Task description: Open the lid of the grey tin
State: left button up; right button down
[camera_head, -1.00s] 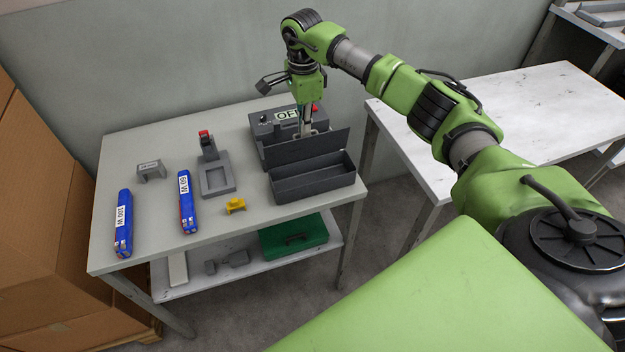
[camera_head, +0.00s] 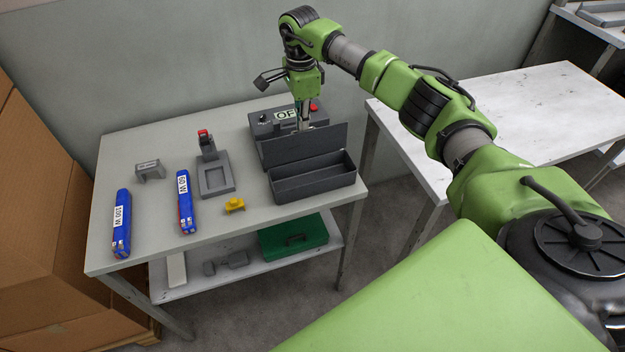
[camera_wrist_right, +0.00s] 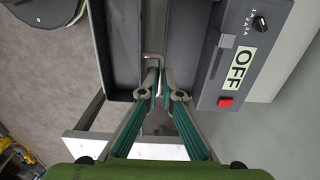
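The grey tin (camera_head: 315,190) is a long dark grey box at the right front of the table. Its lid (camera_head: 305,146) stands raised along the tin's back edge, and the inside shows from above. My right gripper (camera_head: 304,126) points down behind the lid. In the right wrist view its fingers (camera_wrist_right: 160,80) come close together at a small bent grey handle (camera_wrist_right: 153,57) beside the lid (camera_wrist_right: 187,45), and they look shut on it. The tin's open inside (camera_wrist_right: 125,45) shows left of them. My left gripper is out of view.
A grey control box (camera_head: 262,120) with an OFF sign and red button stands close behind the lid. Left are a grey stand (camera_head: 215,178), a yellow part (camera_head: 235,205), two blue packs (camera_head: 186,200) (camera_head: 122,225) and a grey bracket (camera_head: 149,170). A white table (camera_head: 520,120) stands right.

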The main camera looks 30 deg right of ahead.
jog(key=shift+w+f, duration=0.1)
jog(key=shift+w, duration=0.1)
dwell(0.3)
jog(key=shift+w+d+f+b, duration=0.15)
jog(key=shift+w+b, duration=0.15)
jog(key=shift+b, duration=0.15)
jog(key=c, duration=2.5)
grip_release()
jog(key=shift+c, duration=0.2)
notch_tip(320, 180, up, 8)
jog(key=p, duration=0.5)
jog(key=shift+p, duration=0.3)
